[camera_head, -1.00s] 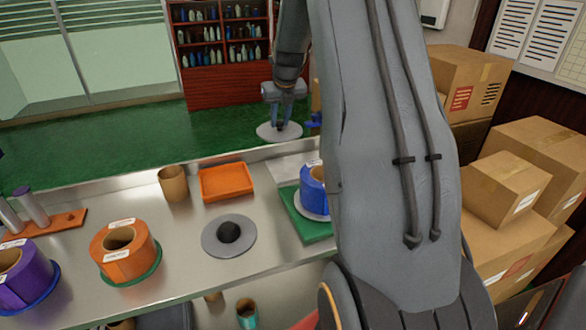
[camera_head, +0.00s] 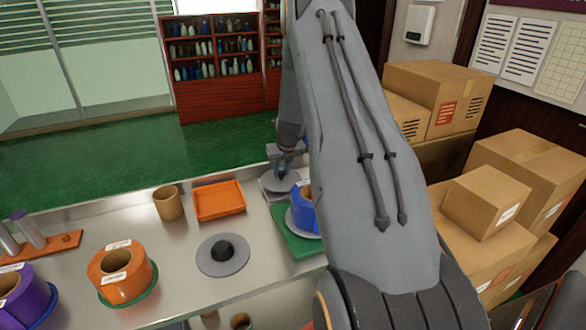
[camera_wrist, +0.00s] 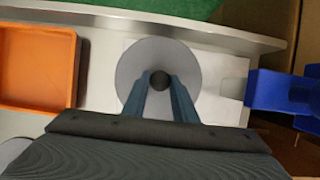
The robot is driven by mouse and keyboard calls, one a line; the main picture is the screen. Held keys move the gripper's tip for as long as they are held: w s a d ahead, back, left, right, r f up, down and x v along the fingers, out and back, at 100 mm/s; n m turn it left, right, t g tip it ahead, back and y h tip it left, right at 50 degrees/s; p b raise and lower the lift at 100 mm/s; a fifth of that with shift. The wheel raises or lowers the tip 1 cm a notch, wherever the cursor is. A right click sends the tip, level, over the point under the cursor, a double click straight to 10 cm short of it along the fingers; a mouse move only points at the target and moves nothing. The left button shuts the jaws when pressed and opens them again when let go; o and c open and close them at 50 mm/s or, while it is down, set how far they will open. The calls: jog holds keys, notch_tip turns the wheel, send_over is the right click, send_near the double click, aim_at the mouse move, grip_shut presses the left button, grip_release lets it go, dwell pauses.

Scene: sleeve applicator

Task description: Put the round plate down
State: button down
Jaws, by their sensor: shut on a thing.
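The round plate (camera_wrist: 132,68) is a grey disc with a dark knob (camera_wrist: 159,81) at its centre. My gripper (camera_wrist: 160,84) is shut on the knob in the wrist view. In the head view the plate (camera_head: 281,184) is low over a pale flat sheet at the back edge of the bench, under my gripper (camera_head: 284,170). Whether the plate touches the sheet (camera_wrist: 105,70) is hard to tell. A second grey disc with a dark knob (camera_head: 222,254) lies on the bench nearer the front.
An orange tray (camera_head: 219,201) and a brown cardboard tube (camera_head: 168,204) stand left of the plate. A blue roll (camera_head: 303,208) on a green mat (camera_head: 299,244) is close on the right. An orange roll (camera_head: 122,275) and a purple roll (camera_head: 22,297) stand at the left.

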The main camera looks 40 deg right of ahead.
aim_at(291, 175)
jog(key=d, duration=0.1)
jog(key=d+p, duration=0.1)
jog(key=s+d+p, duration=0.1)
jog(key=d, duration=0.1)
jog(key=shift+s+d+f, duration=0.1)
jog(key=shift+f, duration=0.5)
jog(key=shift+f, duration=0.1)
jog(key=c, duration=1.4)
grip_release()
jog(key=shift+c, duration=0.2)
